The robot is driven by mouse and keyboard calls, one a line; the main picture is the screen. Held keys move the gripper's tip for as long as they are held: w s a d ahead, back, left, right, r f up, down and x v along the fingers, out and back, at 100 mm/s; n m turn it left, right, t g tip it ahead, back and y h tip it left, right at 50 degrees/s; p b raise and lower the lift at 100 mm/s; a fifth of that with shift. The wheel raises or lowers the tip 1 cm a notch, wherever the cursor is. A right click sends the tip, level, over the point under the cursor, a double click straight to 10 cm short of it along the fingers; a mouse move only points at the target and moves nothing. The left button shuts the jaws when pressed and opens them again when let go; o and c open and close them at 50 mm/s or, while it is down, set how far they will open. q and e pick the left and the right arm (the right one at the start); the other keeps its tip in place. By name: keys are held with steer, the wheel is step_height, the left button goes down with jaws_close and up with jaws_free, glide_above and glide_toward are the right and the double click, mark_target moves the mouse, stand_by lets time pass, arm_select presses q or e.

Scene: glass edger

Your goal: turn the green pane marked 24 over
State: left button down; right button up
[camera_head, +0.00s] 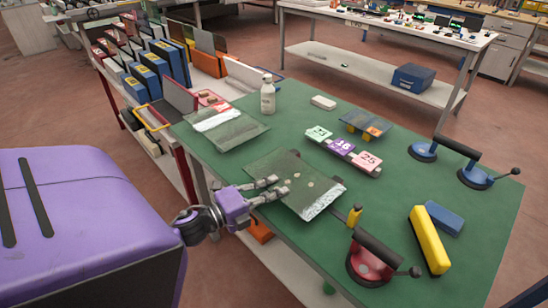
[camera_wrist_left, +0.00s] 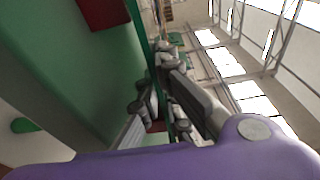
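A greenish see-through pane (camera_head: 292,178) with a frosted white strip at its right end and a few pale spots is at the table's front edge. Its number cannot be read. My left gripper (camera_head: 272,188) reaches in from the left at the pane's near-left edge. In the left wrist view the pane (camera_wrist_left: 141,38) shows nearly edge-on as a thin green strip, with the left gripper's fingers (camera_wrist_left: 158,98) close on both sides of it. The gripper looks shut on the pane. My right gripper is in neither view.
Another pane (camera_head: 232,131) lies further back left near a white bottle (camera_head: 267,97). Numbered tiles (camera_head: 342,147) stand in a row behind the held pane. A red suction lifter (camera_head: 370,265), a yellow block (camera_head: 429,240) and a blue lifter (camera_head: 474,178) occupy the right side.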

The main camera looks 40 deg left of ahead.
arm_select(q)
steer(key=c, duration=1.9)
jaws_free()
steer(key=shift+o, duration=0.2)
steer(key=shift+f, duration=0.1)
steer(key=v, duration=1.2)
steer(key=s+f+n+g+y+p, duration=0.35)
steer(key=s+f+n+y, duration=0.2)
steer(key=f+n, duration=0.6)
steer(key=s+d+f+n+g+p, duration=0.1)
steer(key=s+d+n, duration=0.3)
steer(key=d, duration=0.7)
steer(key=s+d+f+n+g+h+p, duration=0.1)
steer(key=s+d+n+g+p, duration=0.3)
steer(key=s+d, duration=0.4)
steer(key=d+n, duration=0.1)
steer(key=d, duration=0.2)
steer(key=shift+f+p, duration=0.3)
steer(key=shift+p, duration=0.05)
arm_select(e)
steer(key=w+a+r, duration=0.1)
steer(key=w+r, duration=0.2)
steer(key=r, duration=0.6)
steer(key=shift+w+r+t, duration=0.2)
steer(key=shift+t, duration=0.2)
